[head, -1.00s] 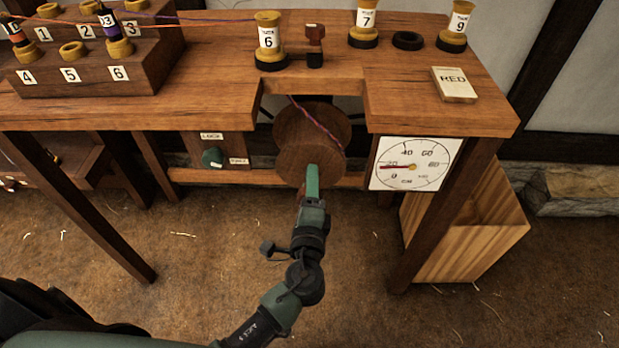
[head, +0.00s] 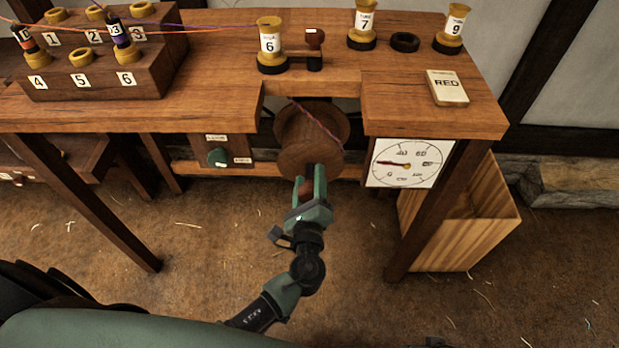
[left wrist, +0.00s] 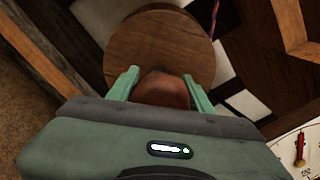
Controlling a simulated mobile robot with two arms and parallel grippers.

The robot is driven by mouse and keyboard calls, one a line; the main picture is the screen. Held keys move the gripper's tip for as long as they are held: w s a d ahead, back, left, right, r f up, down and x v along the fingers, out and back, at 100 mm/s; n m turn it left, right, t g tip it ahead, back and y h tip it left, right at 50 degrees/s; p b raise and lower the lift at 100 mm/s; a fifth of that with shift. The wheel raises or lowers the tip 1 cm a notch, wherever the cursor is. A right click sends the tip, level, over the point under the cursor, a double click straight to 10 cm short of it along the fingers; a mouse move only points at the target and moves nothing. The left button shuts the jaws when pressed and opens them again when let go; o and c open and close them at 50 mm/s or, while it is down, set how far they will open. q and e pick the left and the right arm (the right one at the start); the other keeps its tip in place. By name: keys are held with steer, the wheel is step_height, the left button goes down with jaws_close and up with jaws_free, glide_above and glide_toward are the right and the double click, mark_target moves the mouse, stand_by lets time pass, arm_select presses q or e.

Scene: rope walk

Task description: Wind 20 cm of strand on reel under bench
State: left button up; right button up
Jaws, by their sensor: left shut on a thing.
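The wooden reel (head: 296,152) hangs under the bench (head: 215,100), with a pink-purple strand (head: 318,118) running down to it through the bench notch. My left gripper (head: 310,178) is at the reel's lower front, its two fingers closed on a reddish-brown handle knob (head: 306,190). The left wrist view shows the knob (left wrist: 163,90) between the fingers, in front of the reel's round face (left wrist: 160,45). The white dial (head: 405,163) at the right has a red needle pointing left, near the low end; its figures are blurred. My right gripper is out of view.
A green knob (head: 217,157) sits on a panel left of the reel. Spool tube 6 (head: 270,45) and a small dark fixture (head: 314,50) stand by the notch. A wooden bin (head: 465,235) stands below the bench's right end.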

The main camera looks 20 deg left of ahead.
arm_select(q)
steer(key=shift+f, duration=0.1)
steer(key=o, duration=1.4)
steer(key=shift+c, duration=0.2)
steer(key=shift+s+d, duration=0.1)
steer(key=shift+s, duration=0.05)
steer(key=v, duration=0.7)
steer(key=shift+s, duration=0.3)
steer(key=shift+d, duration=0.1)
